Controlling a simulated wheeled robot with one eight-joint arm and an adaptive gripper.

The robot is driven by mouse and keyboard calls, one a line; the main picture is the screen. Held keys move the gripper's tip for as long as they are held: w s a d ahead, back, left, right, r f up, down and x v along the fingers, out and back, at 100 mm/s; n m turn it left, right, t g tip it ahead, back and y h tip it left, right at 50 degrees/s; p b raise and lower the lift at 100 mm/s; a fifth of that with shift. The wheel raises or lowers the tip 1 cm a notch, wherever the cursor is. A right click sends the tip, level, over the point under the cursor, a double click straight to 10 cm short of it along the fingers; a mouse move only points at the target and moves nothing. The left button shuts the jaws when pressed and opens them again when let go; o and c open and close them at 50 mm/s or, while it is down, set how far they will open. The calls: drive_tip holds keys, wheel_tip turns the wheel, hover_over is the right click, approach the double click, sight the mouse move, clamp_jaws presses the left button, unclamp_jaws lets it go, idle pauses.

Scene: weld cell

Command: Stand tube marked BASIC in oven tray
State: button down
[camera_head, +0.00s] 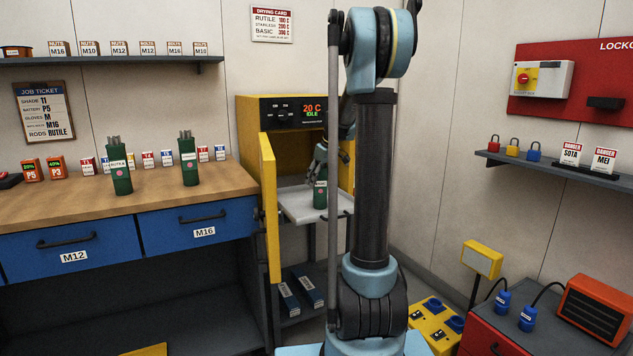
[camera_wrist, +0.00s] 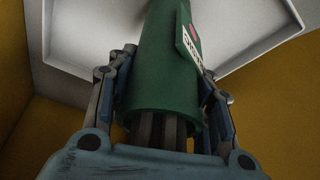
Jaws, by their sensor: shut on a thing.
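The green tube (camera_head: 320,196) in my gripper (camera_head: 321,176) is inside the yellow oven (camera_head: 249,115), over the pale oven tray (camera_head: 296,207). In the wrist view the same tube (camera_wrist: 160,85) sits between both fingers of my gripper (camera_wrist: 163,88), with dark rods at its near end. The tube appears upright over the tray floor, which shows white in the wrist view (camera_wrist: 75,38). I cannot tell whether its base touches the tray.
Two other green tubes stand on the workbench: one at left (camera_head: 121,178) and one further right (camera_head: 189,165). The oven door (camera_head: 268,200) stands open on the left. The oven display (camera_head: 311,110) reads 20 C, IDLE. Two dark boxes (camera_head: 307,288) lie on the shelf below.

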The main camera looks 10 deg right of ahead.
drive_tip(key=c, duration=0.8)
unclamp_jaws()
drive_tip(key=v, duration=1.1)
drive_tip(key=shift+s+d+r, duration=0.1)
drive_tip(key=shift+d+r, duration=0.05)
drive_tip(key=shift+r, duration=0.1)
drive_tip(key=s+a+f+m+h, duration=0.1)
drive_tip(key=s+f+m, duration=0.15)
drive_tip(key=s, duration=0.85)
drive_tip(key=s+a+f+m, duration=0.15)
drive_tip(key=s+f, duration=0.25)
drive_tip(key=s, duration=0.6)
drive_tip(key=s+f+m+g+h, duration=0.1)
drive_tip(key=s+f+m, duration=0.2)
drive_tip(key=s+f, duration=1.4)
drive_tip(key=s, duration=0.3)
drive_tip(key=shift+d+m+h, duration=0.35)
drive_tip(key=shift+m+h, duration=0.05)
